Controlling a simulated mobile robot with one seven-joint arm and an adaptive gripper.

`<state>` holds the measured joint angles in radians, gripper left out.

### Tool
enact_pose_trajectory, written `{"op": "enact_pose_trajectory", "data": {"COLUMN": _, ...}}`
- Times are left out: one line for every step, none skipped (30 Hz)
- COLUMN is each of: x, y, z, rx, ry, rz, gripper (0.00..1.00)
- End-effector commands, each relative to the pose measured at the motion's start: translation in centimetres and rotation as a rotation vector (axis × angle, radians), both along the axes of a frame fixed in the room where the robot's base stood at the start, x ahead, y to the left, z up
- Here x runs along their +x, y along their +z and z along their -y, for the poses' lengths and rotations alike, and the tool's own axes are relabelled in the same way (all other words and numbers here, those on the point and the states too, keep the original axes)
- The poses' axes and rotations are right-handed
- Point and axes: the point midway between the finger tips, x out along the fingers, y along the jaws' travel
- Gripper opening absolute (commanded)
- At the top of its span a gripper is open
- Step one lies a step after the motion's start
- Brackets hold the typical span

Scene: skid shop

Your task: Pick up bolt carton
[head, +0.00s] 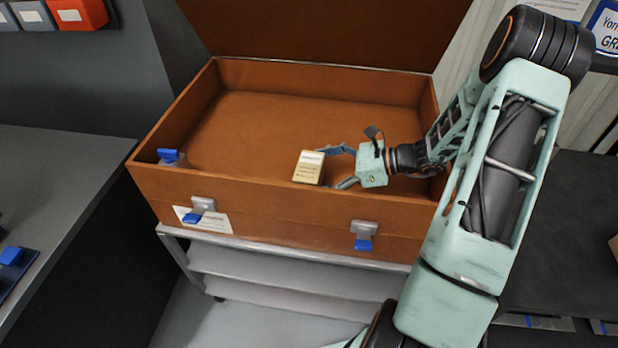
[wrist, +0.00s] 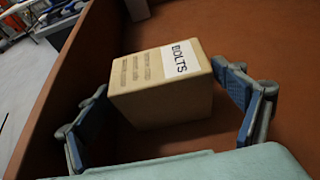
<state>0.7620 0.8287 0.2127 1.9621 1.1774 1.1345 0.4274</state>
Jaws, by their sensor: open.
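The bolt carton (head: 309,167) is a small tan box inside the open brown case, near its front wall. In the wrist view the carton (wrist: 160,85) shows a white label reading BOLTS. My gripper (head: 335,168) is inside the case, to the right of the carton in the head view. In the wrist view my gripper (wrist: 165,115) is open, with one blue-padded finger on each side of the carton. The right finger is close to the carton's side; I cannot tell if it touches. A gap shows at the left finger.
The brown case (head: 280,220) stands on a grey shelved cart (head: 290,265), its lid raised at the back. Its front wall runs close beside the carton. A blue item (head: 168,156) is at the case's left corner.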

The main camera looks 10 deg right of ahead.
Motion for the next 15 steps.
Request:
{"op": "enact_pose_trajectory", "data": {"x": 0.3, "y": -0.3, "z": -0.7, "rx": 0.001, "ry": 0.001, "rz": -0.001, "gripper": 0.88}}
{"op": "enact_pose_trajectory", "data": {"x": 0.4, "y": -0.5, "z": -1.0, "rx": 0.001, "ry": 0.001, "rz": -0.002, "gripper": 0.88}}
{"op": "enact_pose_trajectory", "data": {"x": 0.6, "y": -0.6, "z": -1.3, "rx": 0.001, "ry": 0.001, "rz": -0.001, "gripper": 0.88}}
{"op": "enact_pose_trajectory", "data": {"x": 0.7, "y": -0.7, "z": -1.5, "rx": 0.001, "ry": 0.000, "rz": -0.002, "gripper": 0.88}}
{"op": "enact_pose_trajectory", "data": {"x": 0.7, "y": -0.8, "z": -1.6, "rx": 0.000, "ry": -0.001, "rz": -0.002, "gripper": 0.88}}
{"op": "enact_pose_trajectory", "data": {"x": 0.8, "y": -0.8, "z": -1.7, "rx": 0.000, "ry": -0.002, "rz": -0.002, "gripper": 0.88}}
{"op": "enact_pose_trajectory", "data": {"x": 0.8, "y": -0.9, "z": -1.8, "rx": -0.001, "ry": -0.001, "rz": -0.001, "gripper": 0.88}}
{"op": "enact_pose_trajectory", "data": {"x": 0.8, "y": -0.9, "z": -1.8, "rx": -0.001, "ry": -0.001, "rz": -0.001, "gripper": 0.88}}
{"op": "enact_pose_trajectory", "data": {"x": 0.8, "y": -0.9, "z": -1.8, "rx": -0.001, "ry": -0.001, "rz": -0.001, "gripper": 0.88}}
{"op": "enact_pose_trajectory", "data": {"x": 0.9, "y": -0.9, "z": -1.8, "rx": -0.001, "ry": -0.002, "rz": -0.001, "gripper": 0.88}}
{"op": "enact_pose_trajectory", "data": {"x": 0.8, "y": -0.9, "z": -1.8, "rx": -0.001, "ry": -0.001, "rz": -0.001, "gripper": 0.88}}
{"op": "enact_pose_trajectory", "data": {"x": 0.8, "y": -0.9, "z": -1.8, "rx": -0.001, "ry": -0.001, "rz": -0.001, "gripper": 0.88}}
{"op": "enact_pose_trajectory", "data": {"x": 0.8, "y": -0.9, "z": -1.8, "rx": -0.001, "ry": -0.001, "rz": -0.001, "gripper": 0.87}}
{"op": "enact_pose_trajectory", "data": {"x": 0.8, "y": -0.9, "z": -1.8, "rx": -0.001, "ry": -0.001, "rz": -0.001, "gripper": 0.84}}
{"op": "enact_pose_trajectory", "data": {"x": 0.8, "y": -0.8, "z": -1.8, "rx": -0.001, "ry": -0.001, "rz": -0.001, "gripper": 0.80}}
